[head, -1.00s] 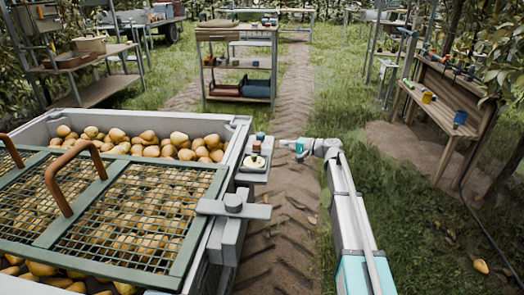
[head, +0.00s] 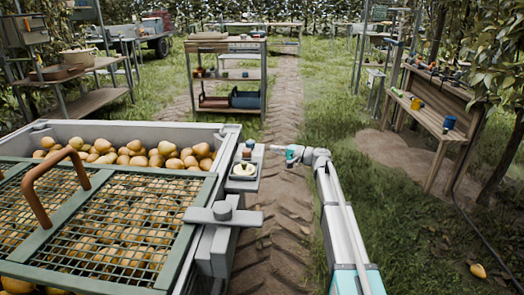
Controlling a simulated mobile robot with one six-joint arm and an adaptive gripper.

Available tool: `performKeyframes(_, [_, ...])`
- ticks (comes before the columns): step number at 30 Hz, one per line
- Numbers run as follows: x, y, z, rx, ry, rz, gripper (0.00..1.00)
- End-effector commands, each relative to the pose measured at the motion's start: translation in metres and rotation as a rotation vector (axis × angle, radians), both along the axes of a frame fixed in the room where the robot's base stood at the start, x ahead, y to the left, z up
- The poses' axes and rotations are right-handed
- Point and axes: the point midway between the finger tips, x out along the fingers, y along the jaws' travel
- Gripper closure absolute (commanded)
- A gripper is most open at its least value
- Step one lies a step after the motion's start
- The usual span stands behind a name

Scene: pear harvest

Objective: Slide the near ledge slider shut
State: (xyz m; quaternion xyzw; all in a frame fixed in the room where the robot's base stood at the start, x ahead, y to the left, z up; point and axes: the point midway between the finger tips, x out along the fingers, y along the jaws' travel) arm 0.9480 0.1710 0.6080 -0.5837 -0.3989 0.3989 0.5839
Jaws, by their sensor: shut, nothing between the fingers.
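A narrow grey ledge (head: 240,185) runs along the right outer side of the pear bin (head: 222,150). A pale dish (head: 243,171) with a yellowish piece on it sits on the ledge, with a small dark block (head: 246,154) and a small bluish part (head: 250,144) behind it. Which of these is the slider, and how far open it stands, I cannot tell at this size. My gripper (head: 275,148) is shut and empty, pointing left just right of the ledge's far end, apart from it. A grey cross-shaped latch (head: 222,212) sits nearer.
A green mesh lid (head: 178,222) with a brown handle covers most of the pears. A shelf cart (head: 228,75) stands ahead on the dirt track. A wooden bench (head: 430,115) stands at right. The track right of the bin is free.

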Motion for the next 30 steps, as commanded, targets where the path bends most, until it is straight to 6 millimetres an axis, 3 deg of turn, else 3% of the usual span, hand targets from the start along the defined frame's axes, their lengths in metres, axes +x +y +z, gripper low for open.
performKeyframes(11, [0.013,0.033,0.000,0.000,0.000,0.002,1.00])
performKeyframes(24, [0.038,0.096,0.000,0.000,0.000,0.003,1.00])
performKeyframes(30, [0.006,0.093,0.000,0.000,0.000,0.001,1.00])
